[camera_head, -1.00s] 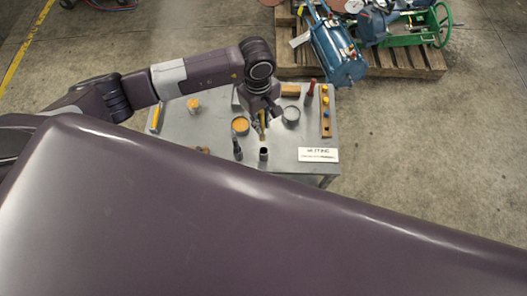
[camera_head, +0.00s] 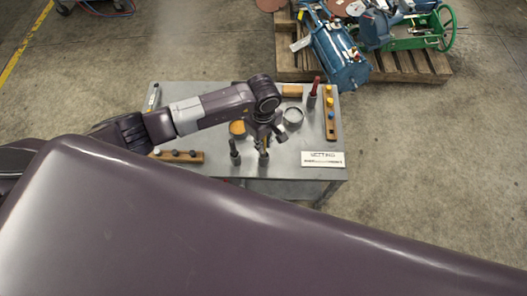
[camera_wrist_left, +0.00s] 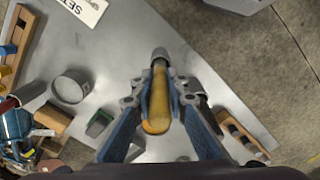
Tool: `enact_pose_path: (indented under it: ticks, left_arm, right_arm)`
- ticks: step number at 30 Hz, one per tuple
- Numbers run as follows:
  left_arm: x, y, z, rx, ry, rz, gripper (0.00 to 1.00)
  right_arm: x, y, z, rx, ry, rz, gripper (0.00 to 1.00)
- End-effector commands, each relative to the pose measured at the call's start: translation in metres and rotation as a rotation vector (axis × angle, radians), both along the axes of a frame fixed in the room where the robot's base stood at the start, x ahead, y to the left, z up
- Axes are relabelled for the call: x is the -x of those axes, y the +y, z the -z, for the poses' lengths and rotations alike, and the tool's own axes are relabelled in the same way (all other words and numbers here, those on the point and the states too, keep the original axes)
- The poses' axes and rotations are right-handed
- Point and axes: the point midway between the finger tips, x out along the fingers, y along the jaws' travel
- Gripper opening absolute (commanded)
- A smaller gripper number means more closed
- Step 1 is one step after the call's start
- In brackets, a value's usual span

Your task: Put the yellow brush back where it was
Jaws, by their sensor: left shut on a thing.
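The yellow brush (camera_wrist_left: 159,92) is between the fingers of my left gripper (camera_wrist_left: 158,100) in the left wrist view. The gripper is shut on it. A grey cylindrical holder (camera_wrist_left: 160,54) is at the far end of the brush; I cannot tell whether the brush is inside it or just above it. In the head view my left gripper (camera_head: 262,138) is over the front middle of the table, close above this dark holder (camera_head: 263,158). The brush is mostly hidden there. My right gripper is not in view.
The grey table (camera_head: 290,165) bears a second dark holder (camera_head: 235,155), a yellow-topped round tin (camera_head: 237,128), a grey ring-like cup (camera_head: 293,116), a red-handled item in a holder (camera_head: 313,92), wooden racks (camera_head: 331,118) and a white sign (camera_head: 322,159). A loaded pallet (camera_head: 400,65) stands behind.

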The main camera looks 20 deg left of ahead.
Motion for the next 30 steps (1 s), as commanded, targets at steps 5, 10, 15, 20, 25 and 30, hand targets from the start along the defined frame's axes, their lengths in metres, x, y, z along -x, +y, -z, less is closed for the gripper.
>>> enact_pose_path:
  ticks: [5, 10, 15, 20, 25, 30]
  left_arm:
    - [0.001, 0.000, 0.028, 0.001, 0.003, 0.000, 0.00]
    - [0.000, 0.000, 0.042, 0.000, 0.001, 0.000, 0.00]
    - [0.000, 0.000, 0.040, 0.000, 0.001, 0.000, 0.00]
    - [0.000, 0.000, 0.044, 0.000, 0.001, 0.001, 0.00]
    - [0.001, 0.000, 0.043, -0.001, 0.002, 0.001, 0.31]
    - [0.001, 0.000, 0.043, -0.001, 0.002, 0.001, 0.31]
  right_arm:
    - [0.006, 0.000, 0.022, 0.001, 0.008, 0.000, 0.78]
    - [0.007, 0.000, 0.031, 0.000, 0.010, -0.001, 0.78]
    - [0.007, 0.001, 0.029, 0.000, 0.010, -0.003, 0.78]
    - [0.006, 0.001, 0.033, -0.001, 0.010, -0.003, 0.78]
    - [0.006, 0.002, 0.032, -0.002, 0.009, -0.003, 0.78]
    - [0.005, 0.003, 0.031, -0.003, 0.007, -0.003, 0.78]
